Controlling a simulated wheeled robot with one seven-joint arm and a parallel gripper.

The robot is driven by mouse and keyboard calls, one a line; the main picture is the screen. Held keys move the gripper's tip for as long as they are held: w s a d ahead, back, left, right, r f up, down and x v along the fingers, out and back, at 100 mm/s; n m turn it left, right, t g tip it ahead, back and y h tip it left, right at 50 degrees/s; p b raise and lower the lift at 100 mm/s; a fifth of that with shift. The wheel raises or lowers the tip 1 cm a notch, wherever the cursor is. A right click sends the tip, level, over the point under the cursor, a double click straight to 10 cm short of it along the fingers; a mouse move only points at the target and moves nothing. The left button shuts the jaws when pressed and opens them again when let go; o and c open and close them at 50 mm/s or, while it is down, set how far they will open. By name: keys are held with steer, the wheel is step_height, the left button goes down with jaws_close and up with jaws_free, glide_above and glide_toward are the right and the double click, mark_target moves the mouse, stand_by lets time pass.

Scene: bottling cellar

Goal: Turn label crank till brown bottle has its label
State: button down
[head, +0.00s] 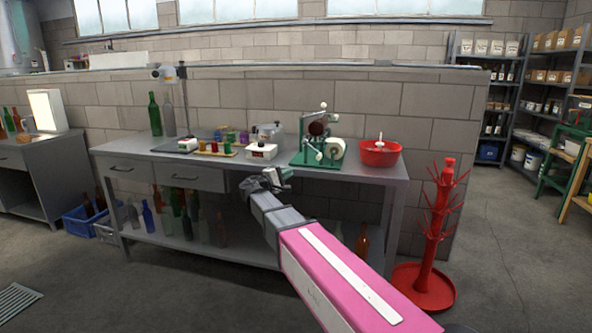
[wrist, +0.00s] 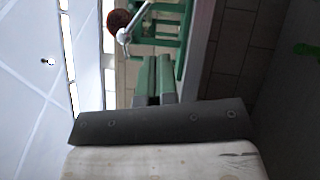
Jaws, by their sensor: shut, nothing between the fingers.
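The green label machine (head: 309,156) stands on the grey bench, with the brown bottle (head: 317,128) lying in its upper part and a white label roll (head: 335,149) at its right. Pale round knobs show on it; the crank (head: 318,155) seems to be at its front. In the wrist view, the brown bottle's round end (wrist: 117,21) and a pale metal knob with its arm (wrist: 123,36) are ahead of my fingers. My gripper (head: 286,173) is shut and empty, in front of the bench edge, below left of the machine and apart from it. I cannot see a label on the bottle.
Small coloured jars (head: 214,147) and tall bottles (head: 155,115) are farther left. A red drying rack (head: 431,235) stands on the floor at right.

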steer(key=shift+v, duration=0.9)
steer(key=c, duration=1.8)
jaws_free()
